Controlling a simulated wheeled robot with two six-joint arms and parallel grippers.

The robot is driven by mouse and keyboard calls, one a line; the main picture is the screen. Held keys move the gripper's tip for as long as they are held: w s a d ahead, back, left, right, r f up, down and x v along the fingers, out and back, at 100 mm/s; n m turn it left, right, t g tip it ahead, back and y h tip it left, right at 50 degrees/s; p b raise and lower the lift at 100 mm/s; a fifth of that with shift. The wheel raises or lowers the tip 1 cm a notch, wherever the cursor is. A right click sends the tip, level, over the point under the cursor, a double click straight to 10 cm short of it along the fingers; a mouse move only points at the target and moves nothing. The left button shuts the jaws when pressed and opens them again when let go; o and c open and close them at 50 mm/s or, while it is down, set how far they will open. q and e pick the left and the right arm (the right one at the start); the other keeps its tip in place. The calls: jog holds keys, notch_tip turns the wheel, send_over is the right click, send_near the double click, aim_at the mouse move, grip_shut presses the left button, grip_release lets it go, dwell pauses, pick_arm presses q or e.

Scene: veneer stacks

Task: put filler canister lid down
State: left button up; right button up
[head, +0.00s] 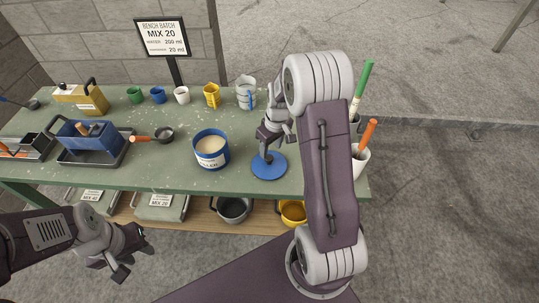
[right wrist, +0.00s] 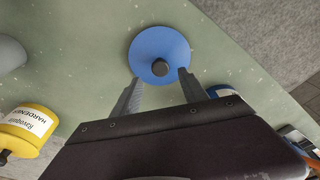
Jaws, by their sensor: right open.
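The blue round filler canister lid (head: 269,168) lies flat on the green bench, to the right of the blue canister (head: 197,152). The canister is open, with pale filler showing inside. In the right wrist view the lid (right wrist: 160,45) has a dark knob (right wrist: 160,68) at its middle. My right gripper (head: 267,152) is over the lid; in its wrist view the open fingers (right wrist: 160,88) are apart on either side below the knob, holding nothing. My left gripper (head: 137,258) hangs in front of the bench, its fingers apart and empty.
A ladle (head: 163,134) lies left of the canister. Several cups and jugs, including a yellow jug (head: 212,95), stand along the back. A white pot (head: 360,161) with an orange-handled tool is at the right end. A yellow hardener container (right wrist: 28,130) shows in the right wrist view.

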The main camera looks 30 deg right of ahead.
notch_tip(320, 180, up, 5)
jog(key=s+a+m, duration=0.1)
jog(key=s+a, duration=0.4)
jog(key=s, duration=0.3)
jog(key=s+a+f+m, duration=0.1)
jog(key=s+a, duration=0.4)
jog(key=s, duration=0.3)
jog(key=shift+a+f+m+g, duration=0.25)
jog(key=shift+f+m+g, duration=0.05)
jog(key=shift+m, duration=0.1)
